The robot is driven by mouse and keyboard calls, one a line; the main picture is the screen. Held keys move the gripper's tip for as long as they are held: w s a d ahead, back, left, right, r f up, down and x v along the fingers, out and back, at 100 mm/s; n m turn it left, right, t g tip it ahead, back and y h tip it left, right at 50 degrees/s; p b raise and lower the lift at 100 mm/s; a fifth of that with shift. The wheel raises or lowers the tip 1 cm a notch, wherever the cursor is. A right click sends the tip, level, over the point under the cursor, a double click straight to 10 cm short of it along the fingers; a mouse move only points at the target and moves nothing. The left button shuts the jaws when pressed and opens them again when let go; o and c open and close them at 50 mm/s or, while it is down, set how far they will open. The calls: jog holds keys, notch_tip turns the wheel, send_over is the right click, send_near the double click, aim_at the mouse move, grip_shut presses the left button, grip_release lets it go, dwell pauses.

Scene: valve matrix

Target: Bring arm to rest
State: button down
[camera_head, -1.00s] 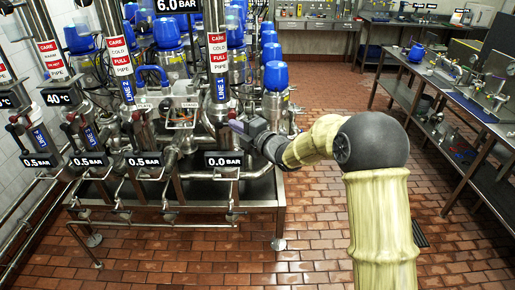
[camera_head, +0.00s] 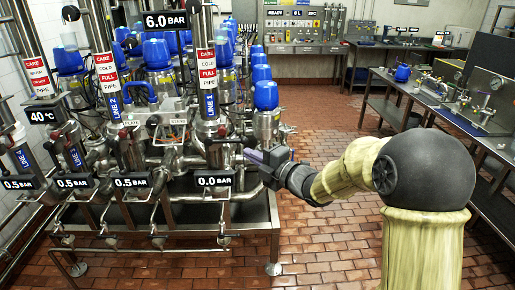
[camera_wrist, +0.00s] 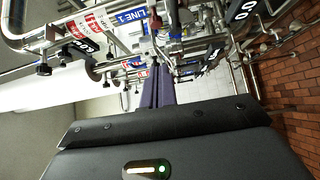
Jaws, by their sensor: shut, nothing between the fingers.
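My arm reaches in from the right in the head view, with a yellow sleeve and dark joints. My gripper (camera_head: 252,156) points left toward the valve rack (camera_head: 240,205), near the pipe above the 0.0 BAR display (camera_head: 213,181). In the wrist view my gripper (camera_wrist: 160,70) shows its two purple fingers side by side, shut with nothing between them. Beyond the fingertips are pipes, valves and a blue LINE 1 label (camera_wrist: 131,16). The exact gap between the fingertips and the nearest valve cannot be told.
The rack carries several blue-capped units (camera_head: 265,95) and pressure displays. A metal workbench (camera_head: 440,100) with equipment runs along the right. A control panel (camera_head: 305,27) stands at the back. The red tiled floor (camera_head: 325,125) between rack and bench is clear.

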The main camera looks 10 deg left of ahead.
jog(key=s+d+f+m+h, duration=0.3)
jog(key=d+f+m+h, duration=0.25)
jog(key=d+m, duration=0.4)
jog(key=s+d+f+m+h, duration=0.2)
jog(key=d+f+m+h, duration=0.4)
jog(key=d+m, duration=0.4)
jog(key=s+d+f+m+g+h, duration=0.2)
jog(key=s+d+m+g, duration=0.1)
jog(key=s, duration=0.6)
jog(key=s+d+f+m+g+h, duration=0.1)
jog(key=s+d+f+m+g, duration=0.2)
jog(key=s+d+m, duration=0.3)
jog(key=s+m+g, duration=0.1)
jog(key=s, duration=0.2)
jog(key=shift+s+d+h, duration=0.15)
jog(key=shift+s+h, duration=0.15)
jog(key=shift+h, duration=0.05)
